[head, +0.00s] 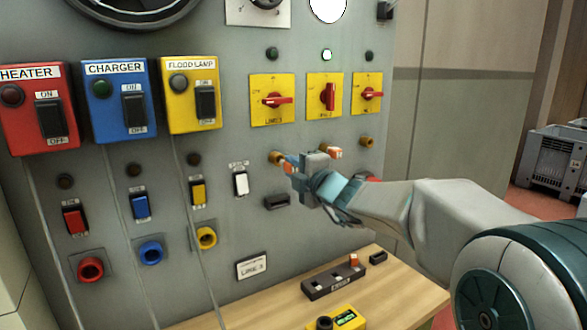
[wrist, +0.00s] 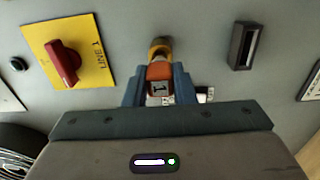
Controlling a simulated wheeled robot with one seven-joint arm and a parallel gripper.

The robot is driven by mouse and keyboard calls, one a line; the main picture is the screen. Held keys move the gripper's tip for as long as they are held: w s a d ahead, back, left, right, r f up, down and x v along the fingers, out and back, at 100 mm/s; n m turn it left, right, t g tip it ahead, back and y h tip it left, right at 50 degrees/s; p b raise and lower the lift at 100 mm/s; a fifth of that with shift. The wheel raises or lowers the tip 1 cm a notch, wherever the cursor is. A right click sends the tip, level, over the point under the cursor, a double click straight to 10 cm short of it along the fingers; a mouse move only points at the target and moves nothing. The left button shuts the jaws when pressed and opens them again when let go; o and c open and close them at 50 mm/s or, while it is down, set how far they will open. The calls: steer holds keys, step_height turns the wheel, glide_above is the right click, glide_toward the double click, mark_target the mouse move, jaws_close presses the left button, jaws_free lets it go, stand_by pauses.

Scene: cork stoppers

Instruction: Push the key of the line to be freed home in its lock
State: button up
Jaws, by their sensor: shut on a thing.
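My gripper (head: 289,164) is shut on an orange key marked 1 (wrist: 160,76), right in front of the panel. The brass lock (head: 276,157) below the left yellow switch plate is at the key's far end; in the wrist view this lock (wrist: 160,46) lines up with the key. How deep the key sits in it cannot be told. The LINE 1 switch (head: 277,100) has its red handle level. A second key (head: 331,152) stands at the middle lock, partly behind my gripper. The right lock (head: 366,142) looks empty.
The middle switch (head: 328,96) has an upright handle and a lit white lamp above it (head: 326,55). A LINE placard (head: 251,266) hangs low, its number hard to read.

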steer(key=shift+x, duration=1.5)
stand_by(1.7)
steer(key=o, duration=1.1)
steer(key=shift+c, duration=0.2)
steer(key=shift+s, duration=0.1)
steer(key=v, duration=1.3)
steer(key=shift+s+d+b, duration=0.25)
steer(key=shift+d+b, duration=0.05)
steer(key=shift+b, duration=0.15)
